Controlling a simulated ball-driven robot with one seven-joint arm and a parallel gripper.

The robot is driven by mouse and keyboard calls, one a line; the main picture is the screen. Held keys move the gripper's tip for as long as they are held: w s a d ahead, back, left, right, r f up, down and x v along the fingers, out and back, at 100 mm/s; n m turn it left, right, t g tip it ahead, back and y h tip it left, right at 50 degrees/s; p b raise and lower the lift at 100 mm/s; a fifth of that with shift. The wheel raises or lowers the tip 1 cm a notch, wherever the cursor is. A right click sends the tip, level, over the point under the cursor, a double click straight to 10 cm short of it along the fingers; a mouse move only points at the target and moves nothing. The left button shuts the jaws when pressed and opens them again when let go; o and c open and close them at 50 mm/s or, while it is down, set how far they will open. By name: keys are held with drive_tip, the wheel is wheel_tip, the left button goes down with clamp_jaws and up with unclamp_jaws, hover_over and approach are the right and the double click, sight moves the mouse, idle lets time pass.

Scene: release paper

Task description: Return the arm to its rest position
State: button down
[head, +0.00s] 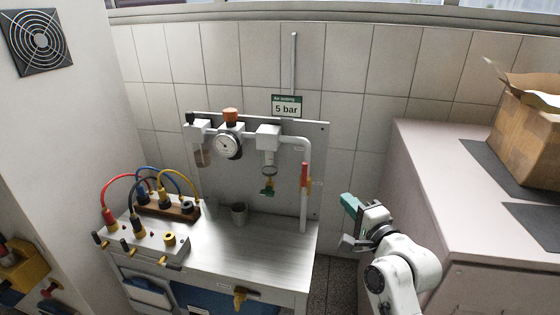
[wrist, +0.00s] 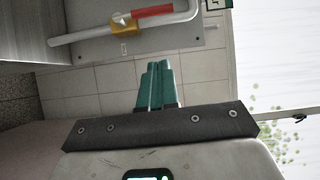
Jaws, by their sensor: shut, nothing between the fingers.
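My gripper (head: 350,204) has green fingers and hangs in the air at the lower right of the middle in the head view. It is in front of the gap between the metal workbench and the pale counter, apart from both. In the wrist view the green fingers (wrist: 160,86) lie together, shut, with nothing between them. My white arm reaches up to it from the bottom edge of the head view.
The workbench (head: 250,255) holds a panel with a gauge (head: 228,146), a pipe with a red handle (head: 304,174), a grey cup (head: 239,213) and cabled plugs. The counter (head: 425,165) at right carries a cardboard box (head: 530,140). Free air lies above the gripper.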

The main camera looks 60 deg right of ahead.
drive_tip(key=w+a+f+n+g+y, duration=0.3)
drive_tip(key=a+f+n+g+y, duration=0.3)
drive_tip(key=a+f+n, duration=0.7)
drive_tip(key=s+a+f+n+g+y, duration=0.2)
drive_tip(key=s+a+f+n+g, duration=0.2)
drive_tip(key=s+a+f+n, duration=0.1)
drive_tip(key=s+a+f+n+g+y, duration=0.1)
drive_tip(key=s+a+f+n+g, duration=0.2)
drive_tip(key=s+a+f+n, duration=0.2)
drive_tip(key=s+a+n, duration=0.1)
drive_tip(key=s+a, duration=0.2)
drive_tip(key=a, duration=0.2)
drive_tip(key=shift+f+g+y, duration=0.35)
drive_tip(key=shift+g+y, duration=0.05)
